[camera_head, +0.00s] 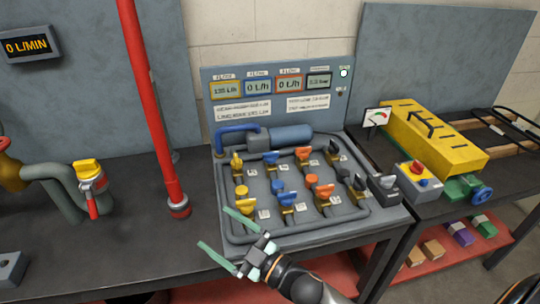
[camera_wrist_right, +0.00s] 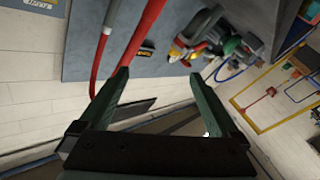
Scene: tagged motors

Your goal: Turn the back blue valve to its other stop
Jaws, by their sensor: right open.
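The valve panel (camera_head: 222,180) is a grey board with rows of small valves on the bench. The back blue valve (camera_head: 276,162) has a blue handle in the rear row, between a yellow valve (camera_head: 237,160) and an orange valve (camera_head: 303,155). Its exact handle angle is too small to tell. Other blue handles (camera_head: 287,200) stand nearer the front. My right gripper (camera_head: 213,228) is open and empty, in front of the panel's front left corner and apart from the valves. Its spread fingers also show in the right wrist view (camera_wrist_right: 158,73). My left gripper is not in view.
A red vertical pipe (camera_head: 152,100) rises left of the panel. A blue cylinder (camera_head: 290,136) lies behind the rear valves, below the gauge board (camera_head: 276,108). A switch box (camera_head: 418,182) and a yellow unit (camera_head: 430,138) stand right.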

